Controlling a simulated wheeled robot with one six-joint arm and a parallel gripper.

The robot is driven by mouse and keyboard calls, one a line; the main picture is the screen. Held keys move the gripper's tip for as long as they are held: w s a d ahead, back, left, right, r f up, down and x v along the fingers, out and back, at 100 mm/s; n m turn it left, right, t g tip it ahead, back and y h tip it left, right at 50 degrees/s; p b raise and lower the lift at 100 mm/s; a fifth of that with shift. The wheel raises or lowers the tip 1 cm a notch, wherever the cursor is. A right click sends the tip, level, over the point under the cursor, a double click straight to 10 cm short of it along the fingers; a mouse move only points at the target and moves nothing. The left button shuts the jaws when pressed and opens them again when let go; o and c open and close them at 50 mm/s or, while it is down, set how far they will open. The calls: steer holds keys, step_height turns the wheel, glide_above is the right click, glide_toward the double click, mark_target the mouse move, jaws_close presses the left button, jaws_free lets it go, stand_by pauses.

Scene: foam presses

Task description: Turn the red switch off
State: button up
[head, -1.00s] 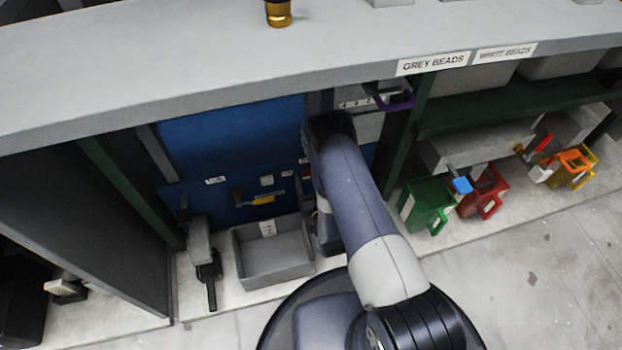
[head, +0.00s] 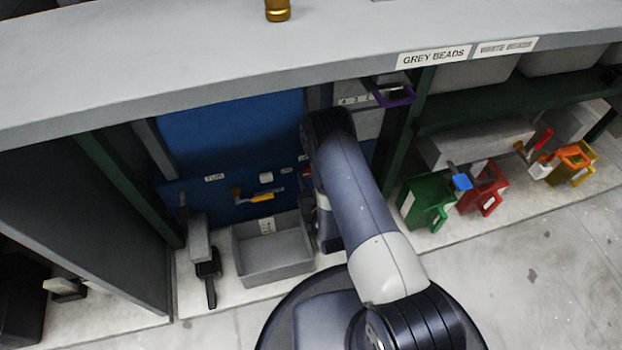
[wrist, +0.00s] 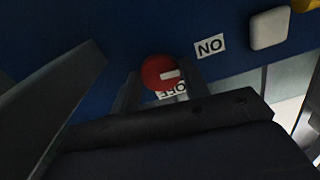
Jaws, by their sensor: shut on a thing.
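The red switch (wrist: 158,70) is a round red knob with a white mark, on the blue press panel. In the wrist view the mark lies on its right part, with the ON label (wrist: 210,46) to the upper right and the OFF label (wrist: 172,90) just below, partly hidden; both read upside down. My gripper (wrist: 160,82) has one dark finger on each side of the knob and is shut on it. In the head view only a bit of red (head: 307,173) shows beside my arm, and my fingers are hidden.
A grey bin (head: 272,260) stands below the panel. A yellow-handled lever (head: 261,197) and a white button (head: 266,178) sit left of my arm; the button also shows in the wrist view (wrist: 269,28). Green (head: 425,198) and red (head: 485,188) jugs stand to the right.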

steer(key=m+b, duration=0.1)
steer(key=m, duration=0.3)
steer(key=shift+b, duration=0.4)
steer(key=m+b, duration=0.1)
steer(key=m, duration=0.7)
steer(key=shift+r, duration=0.15)
steer(key=m, duration=0.4)
steer(key=shift+m, duration=0.6)
steer(key=o, duration=0.9)
steer(key=shift+s, duration=0.1)
